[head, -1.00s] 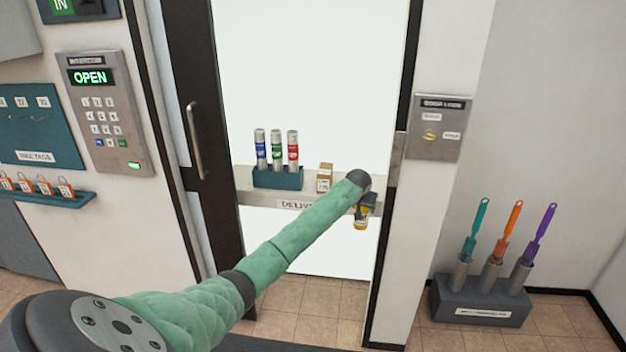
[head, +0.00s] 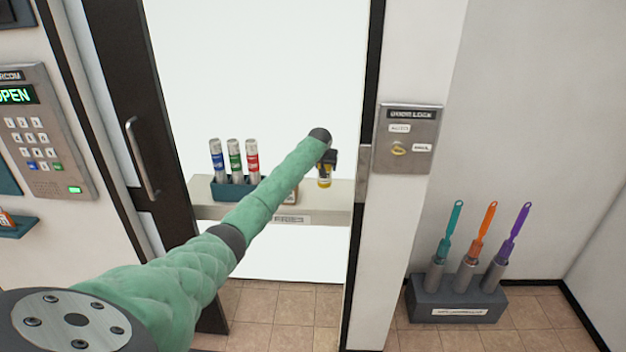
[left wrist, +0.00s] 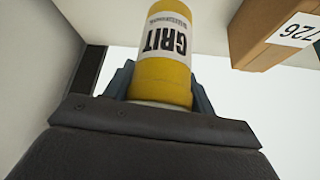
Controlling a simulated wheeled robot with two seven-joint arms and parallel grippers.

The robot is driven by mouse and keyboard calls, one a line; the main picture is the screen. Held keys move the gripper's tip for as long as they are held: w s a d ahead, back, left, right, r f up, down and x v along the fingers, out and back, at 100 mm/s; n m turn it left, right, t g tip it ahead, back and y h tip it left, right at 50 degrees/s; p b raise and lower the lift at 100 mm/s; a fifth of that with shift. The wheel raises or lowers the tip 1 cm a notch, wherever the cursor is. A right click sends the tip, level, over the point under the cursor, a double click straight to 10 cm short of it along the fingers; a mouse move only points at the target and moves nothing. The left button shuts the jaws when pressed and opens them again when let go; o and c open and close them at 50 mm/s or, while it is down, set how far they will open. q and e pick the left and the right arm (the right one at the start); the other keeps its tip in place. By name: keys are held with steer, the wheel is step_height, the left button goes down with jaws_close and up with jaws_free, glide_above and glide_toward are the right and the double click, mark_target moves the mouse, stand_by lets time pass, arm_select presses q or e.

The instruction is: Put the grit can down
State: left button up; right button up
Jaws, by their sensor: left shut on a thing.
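The grit can (left wrist: 165,55) is yellow with a white label reading GRIT. In the left wrist view it sits between the two fingers of my left gripper (left wrist: 158,90), which is shut on it. In the head view the can (head: 324,182) shows small under my left gripper (head: 328,160), at the right end of the delivery shelf (head: 330,205). I cannot tell whether the can touches the shelf. My right gripper is not in view.
A teal rack (head: 232,188) with blue, green and red tubes stands on the shelf's left. A cardboard box (left wrist: 275,35) is close to the can, mostly behind my arm in the head view. The door frame (head: 365,200) is just right. A brush holder (head: 455,300) stands on the floor.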

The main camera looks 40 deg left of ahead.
mark_target(324, 180)
arm_select(q)
steer(key=f, duration=0.3)
steer(key=shift+w+a+f+p, duration=0.1)
steer(key=shift+w+a+p, duration=0.1)
steer(key=shift+p, duration=0.15)
steer(key=shift+s+f, duration=0.1)
steer(key=shift+f, duration=0.25)
steer(key=shift+f+p, duration=0.7)
steer(key=shift+f, duration=0.85)
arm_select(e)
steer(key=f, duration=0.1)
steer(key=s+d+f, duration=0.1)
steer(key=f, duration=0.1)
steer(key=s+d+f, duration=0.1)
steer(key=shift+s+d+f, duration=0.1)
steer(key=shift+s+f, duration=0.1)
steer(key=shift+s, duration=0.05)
arm_select(q)
steer(key=o, duration=1.3)
steer(key=shift+f, duration=0.1)
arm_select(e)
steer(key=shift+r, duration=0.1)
